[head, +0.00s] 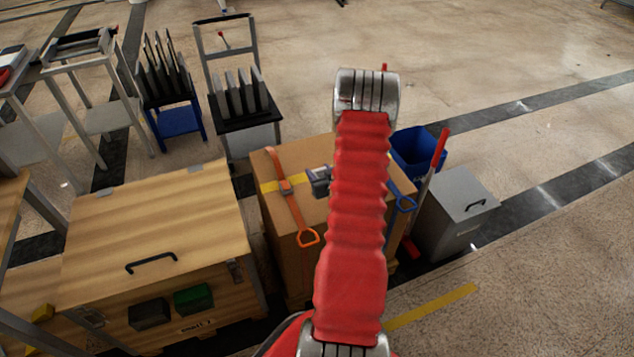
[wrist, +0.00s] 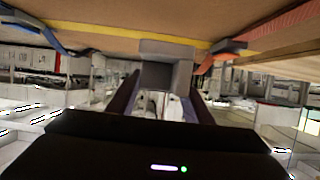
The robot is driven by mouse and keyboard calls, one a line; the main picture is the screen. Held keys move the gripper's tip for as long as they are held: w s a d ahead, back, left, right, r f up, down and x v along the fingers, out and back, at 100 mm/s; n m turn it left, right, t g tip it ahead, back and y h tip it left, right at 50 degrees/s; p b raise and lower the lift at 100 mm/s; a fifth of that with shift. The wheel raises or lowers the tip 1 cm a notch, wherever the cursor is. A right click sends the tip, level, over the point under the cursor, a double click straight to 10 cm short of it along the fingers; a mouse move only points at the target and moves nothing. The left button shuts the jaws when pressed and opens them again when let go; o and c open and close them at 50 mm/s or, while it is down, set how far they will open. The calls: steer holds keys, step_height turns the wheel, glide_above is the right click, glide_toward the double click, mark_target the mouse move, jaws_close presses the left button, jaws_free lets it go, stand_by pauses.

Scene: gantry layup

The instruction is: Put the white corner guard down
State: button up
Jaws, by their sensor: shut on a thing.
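My gripper (wrist: 166,78) is shut on a pale grey block-like piece, which I take to be the white corner guard (wrist: 168,52), in shade in the wrist view. The guard is at the yellow strap (wrist: 105,36) on the cardboard box, which fills the top of that view. I cannot tell whether it touches the box. In the head view the cardboard box (head: 285,205) stands in the middle, and a small grey part (head: 319,181) shows over its top beside my red arm. My arm hides most of the gripper there.
A wooden crate (head: 150,225) with a black handle stands left of the box. An orange strap (head: 290,195) and a blue strap (head: 404,201) hang over the box. A blue bin (head: 420,150) and a grey bin (head: 455,205) stand right. Racks with dark panels (head: 240,97) stand behind.

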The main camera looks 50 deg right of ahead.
stand_by(0.3)
steer(key=shift+f, duration=2.05)
steer(key=shift+f, duration=0.1)
steer(key=o, duration=1)
steer(key=v, duration=1.2)
